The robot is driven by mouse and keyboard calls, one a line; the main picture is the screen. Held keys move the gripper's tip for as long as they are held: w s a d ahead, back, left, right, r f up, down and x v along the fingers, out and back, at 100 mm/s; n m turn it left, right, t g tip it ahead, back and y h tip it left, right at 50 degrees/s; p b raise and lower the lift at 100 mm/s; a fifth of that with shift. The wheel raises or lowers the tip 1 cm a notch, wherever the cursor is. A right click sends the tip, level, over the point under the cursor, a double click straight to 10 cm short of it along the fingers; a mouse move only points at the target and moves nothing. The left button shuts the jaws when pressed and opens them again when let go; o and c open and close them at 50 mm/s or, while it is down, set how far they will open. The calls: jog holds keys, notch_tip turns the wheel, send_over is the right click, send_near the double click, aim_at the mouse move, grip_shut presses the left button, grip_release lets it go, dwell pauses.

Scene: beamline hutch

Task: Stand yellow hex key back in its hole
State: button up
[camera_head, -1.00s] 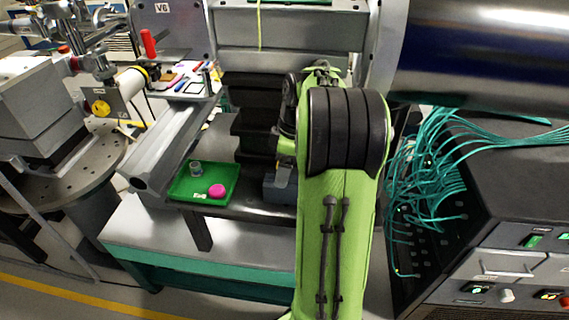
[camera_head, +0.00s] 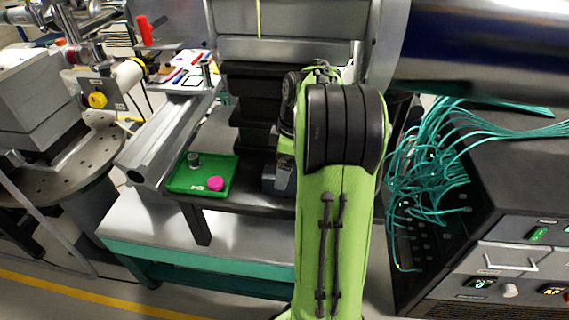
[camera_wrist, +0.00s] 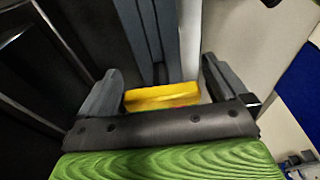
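In the head view, my gripper is hidden behind my green arm. In the wrist view, my gripper (camera_wrist: 165,80) has its two dark fingers wide apart. A yellow piece (camera_wrist: 162,96) with faint reddish marks shows between the fingers, close to the palm. I cannot tell whether it is something near the gripper or lies farther behind, nor whether it is the hex key. Several small coloured tools (camera_head: 182,73) lie on a pale plate at the upper left of the head view. They are too small to pick out the yellow hex key or its hole.
A green tray (camera_head: 183,187) holds a pink round object (camera_head: 215,184) and a small grey cylinder (camera_head: 194,159). A red upright piece (camera_head: 145,30) stands at the upper left. Teal cables (camera_head: 430,150) and a large metal cylinder (camera_head: 480,50) occupy the right.

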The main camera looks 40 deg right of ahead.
notch_tip(320, 180, up, 16)
jog(key=s+d+p, duration=0.1)
jog(key=s+p, duration=0.1)
jog(key=p, duration=0.6)
jog(key=shift+d+f+p, duration=0.2)
jog(key=shift+d+p, duration=0.1)
jog(key=shift+d, duration=0.05)
jog(key=shift+s, duration=0.1)
jog(key=s+a+r+m+t+h+p, duration=0.15)
jog(key=a+r, duration=0.25)
jog(key=a, duration=0.5)
jog(key=s+a+r+m+y+p, duration=0.1)
jog(key=a+r+m+p, duration=0.15)
jog(key=a, duration=0.65)
jog(key=s+a+m+t+p, duration=0.2)
jog(key=s+a+m, duration=0.1)
jog(key=s+a, duration=0.4)
jog(key=s+f, duration=0.1)
jog(key=s, duration=0.2)
jog(key=shift+s+m+h, duration=0.25)
jog(key=shift+m+h, duration=0.05)
jog(key=shift+h, duration=0.05)
